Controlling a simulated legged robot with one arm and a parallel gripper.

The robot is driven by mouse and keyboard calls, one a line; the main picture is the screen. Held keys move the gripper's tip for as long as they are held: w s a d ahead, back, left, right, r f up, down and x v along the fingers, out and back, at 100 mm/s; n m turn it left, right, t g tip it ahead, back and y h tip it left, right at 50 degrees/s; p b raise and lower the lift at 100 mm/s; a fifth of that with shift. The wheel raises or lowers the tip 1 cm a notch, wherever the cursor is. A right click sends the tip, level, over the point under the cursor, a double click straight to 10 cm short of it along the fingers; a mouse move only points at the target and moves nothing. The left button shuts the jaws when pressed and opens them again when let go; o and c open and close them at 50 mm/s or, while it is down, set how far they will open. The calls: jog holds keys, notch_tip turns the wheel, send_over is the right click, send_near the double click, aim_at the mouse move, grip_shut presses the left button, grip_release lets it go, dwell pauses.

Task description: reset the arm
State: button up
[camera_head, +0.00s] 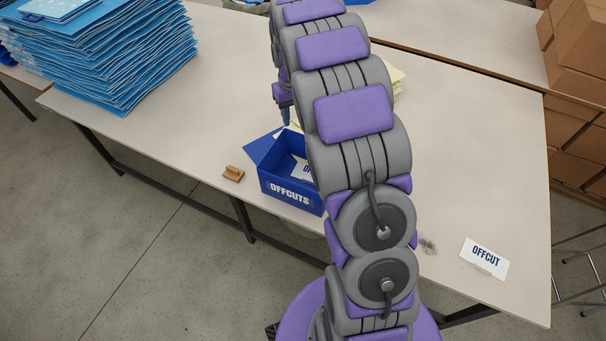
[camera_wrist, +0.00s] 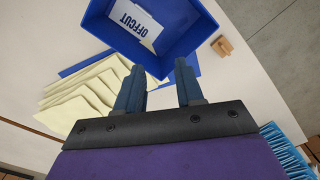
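My gripper (camera_wrist: 158,88) shows in the wrist view with its two blue-grey fingers apart and nothing between them. The fingertips are over the near edge of the blue offcuts box (camera_wrist: 192,30) in that view. In the head view my arm reaches away across the table, and the box (camera_head: 285,186) stands open just left of it. A white card reading OFFCUT (camera_wrist: 134,22) lies inside the box. My gripper is mostly hidden behind the arm in the head view; only a small part of a finger shows.
A pale table (camera_head: 480,150) carries a tall stack of blue sheets (camera_head: 120,55), a small wooden block (camera_head: 233,174), and an OFFCUT card (camera_head: 484,258) at right. Pale yellow sheets (camera_wrist: 85,93) lie beside the box. Cardboard boxes (camera_head: 578,60) stand at far right. The right tabletop is mostly clear.

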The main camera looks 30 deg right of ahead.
jog(key=shift+r, duration=0.9)
jog(key=s+a+r, duration=0.3)
jog(key=s, duration=0.4)
jog(key=s+a+r+g, duration=0.1)
jog(key=s+a+r, duration=0.2)
jog(key=s, duration=0.4)
jog(key=s+a+r, duration=0.2)
jog(key=s+a, duration=0.1)
jog(key=s, duration=0.4)
jog(key=s+a, duration=0.2)
jog(key=s, duration=0.7)
jog(key=s+a+f, duration=0.1)
jog(key=s+a, duration=0.1)
jog(key=s, duration=0.8)
jog(key=shift+g, duration=0.4)
